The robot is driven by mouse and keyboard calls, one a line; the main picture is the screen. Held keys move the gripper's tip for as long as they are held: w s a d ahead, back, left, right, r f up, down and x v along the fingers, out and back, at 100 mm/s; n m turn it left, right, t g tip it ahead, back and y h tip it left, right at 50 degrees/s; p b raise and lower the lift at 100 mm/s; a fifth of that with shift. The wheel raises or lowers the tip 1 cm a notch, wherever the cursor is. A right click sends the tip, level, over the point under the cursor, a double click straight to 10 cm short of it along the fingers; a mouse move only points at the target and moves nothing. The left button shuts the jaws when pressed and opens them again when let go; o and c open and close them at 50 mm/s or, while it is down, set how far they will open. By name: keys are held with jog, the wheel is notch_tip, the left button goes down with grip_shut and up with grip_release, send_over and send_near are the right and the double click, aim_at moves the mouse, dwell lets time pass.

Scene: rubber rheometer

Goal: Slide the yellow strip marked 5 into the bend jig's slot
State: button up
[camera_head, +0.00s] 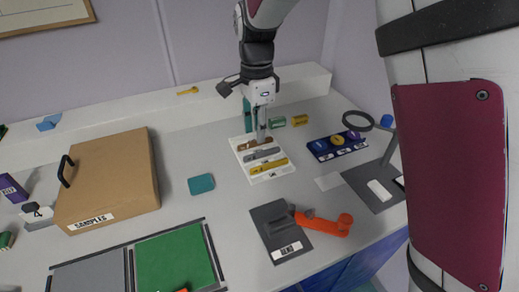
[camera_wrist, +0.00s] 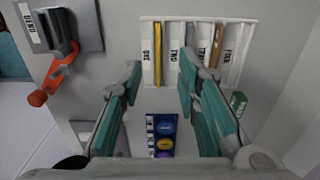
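The yellow strip (camera_head: 268,167) lies in a compartment of the white rack (camera_head: 258,178), on the side nearest the jig; its number is not readable. It also shows in the wrist view (camera_wrist: 157,55), in line with the gap between my fingertips. My gripper (camera_head: 256,132) points down over the rack's far end and is empty; in the wrist view its teal-padded fingers (camera_wrist: 158,80) stand apart. The grey bend jig (camera_head: 271,213), with an orange lever (camera_head: 325,223), lies in front of the rack. It shows at upper left in the wrist view (camera_wrist: 92,30). Its slot is unclear.
Grey (camera_head: 262,153) and brown (camera_head: 255,143) strips share the rack. A blue tray with round pieces (camera_head: 322,152) and a magnifier stand (camera_head: 390,150) are on the right. A teal block (camera_head: 201,184) and a brown samples box (camera_head: 110,180) are left. Bench lies clear between rack and jig.

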send_over(260, 167)
jog(key=f, duration=0.7)
jog(key=shift+w+a+f, duration=0.1)
jog(key=shift+w+a, duration=0.05)
jog(key=shift+a, duration=0.15)
jog(key=shift+d+f+b, duration=0.15)
jog(key=shift+f+b, duration=0.05)
jog(key=shift+f, duration=1.1)
jog(key=shift+d+f+b, duration=0.15)
jog(key=shift+f+b, duration=0.05)
jog(key=shift+f, duration=1.1)
grip_shut()
